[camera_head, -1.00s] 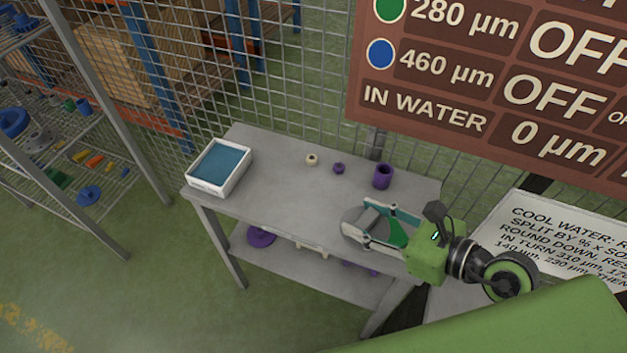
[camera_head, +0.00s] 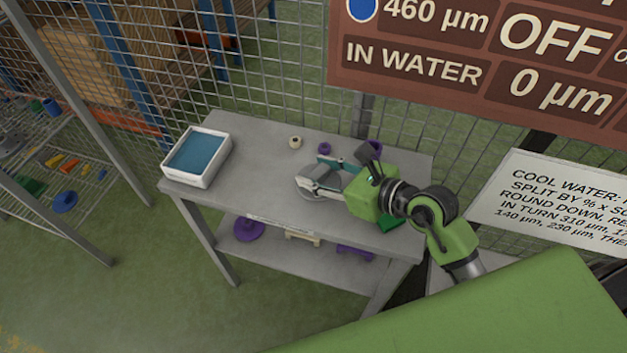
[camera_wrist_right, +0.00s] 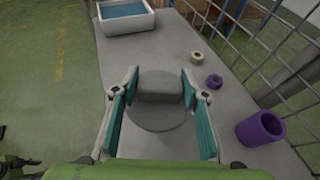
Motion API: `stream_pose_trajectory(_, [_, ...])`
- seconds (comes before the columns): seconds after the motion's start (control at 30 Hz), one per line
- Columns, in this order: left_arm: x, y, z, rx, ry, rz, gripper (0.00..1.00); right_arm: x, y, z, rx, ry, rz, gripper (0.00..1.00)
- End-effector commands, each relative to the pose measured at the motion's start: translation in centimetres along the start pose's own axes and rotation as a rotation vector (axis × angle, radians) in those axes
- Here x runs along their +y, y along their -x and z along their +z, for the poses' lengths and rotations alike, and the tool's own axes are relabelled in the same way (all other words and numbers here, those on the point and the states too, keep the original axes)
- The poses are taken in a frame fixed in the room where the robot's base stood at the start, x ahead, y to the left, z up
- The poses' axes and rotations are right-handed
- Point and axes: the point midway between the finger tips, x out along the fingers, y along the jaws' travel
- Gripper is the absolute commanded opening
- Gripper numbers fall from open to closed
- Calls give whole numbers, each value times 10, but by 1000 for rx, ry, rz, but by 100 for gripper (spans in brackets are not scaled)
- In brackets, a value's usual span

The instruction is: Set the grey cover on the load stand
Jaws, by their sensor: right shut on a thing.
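The grey cover (camera_wrist_right: 158,115), a round disc with a raised block across its top, is between the teal-padded fingers of my right gripper (camera_wrist_right: 160,88). The right gripper (camera_head: 326,178) is shut on it over the middle of the grey table. In the head view the cover (camera_head: 309,194) is partly hidden by the fingers. I cannot tell whether it touches the tabletop. No load stand can be made out for certain. A green piece (camera_head: 390,222) lies on the table near its front right, partly hidden by my gripper. My left gripper is not in view.
The grey table (camera_head: 240,190) bears a white tray with a blue inside (camera_head: 197,157), a cream ring (camera_head: 295,142), a small purple piece (camera_head: 324,148) and a purple cup (camera_wrist_right: 260,128). Purple and cream parts lie on its lower shelf (camera_head: 300,262). Mesh fence stands behind.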

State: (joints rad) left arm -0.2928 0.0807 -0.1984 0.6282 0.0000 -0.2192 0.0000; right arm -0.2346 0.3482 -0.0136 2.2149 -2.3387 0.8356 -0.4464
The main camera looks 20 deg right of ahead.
Motion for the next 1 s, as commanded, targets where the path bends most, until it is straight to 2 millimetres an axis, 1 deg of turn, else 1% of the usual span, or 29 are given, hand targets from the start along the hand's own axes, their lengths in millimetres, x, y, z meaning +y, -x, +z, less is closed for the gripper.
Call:
stream_pose_trajectory(0.03, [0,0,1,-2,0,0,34,-2,-8,-3,-4,0,0,5])
stream_pose_trajectory(0.1, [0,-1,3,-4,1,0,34,-5,-15,-6,-6,1,-1,5])
stream_pose_trajectory(0.27, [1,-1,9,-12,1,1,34,-7,-25,-12,-6,1,-1,5])
stream_pose_trajectory(0.33, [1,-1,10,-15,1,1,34,-9,-32,-16,-6,2,-1,5])
stream_pose_trajectory(0.4, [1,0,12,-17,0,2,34,-8,-35,-28,-2,-1,0,5])
stream_pose_trajectory(0.5, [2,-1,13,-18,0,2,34,-8,-39,-39,-3,1,-1,5])
stream_pose_trajectory(0.57, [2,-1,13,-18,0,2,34,-8,-41,-42,-4,0,0,5])
stream_pose_trajectory(0.83, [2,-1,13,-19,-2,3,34,-8,-41,-43,-6,2,-1,5])
stream_pose_trajectory(0.93, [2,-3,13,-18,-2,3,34,-8,-42,-46,-5,2,-1,5])
stream_pose_trajectory(0.97, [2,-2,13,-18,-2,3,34,-8,-42,-47,-1,2,0,48])
stream_pose_trajectory(1.0, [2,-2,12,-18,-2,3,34,-8,-42,-47,-1,1,0,57])
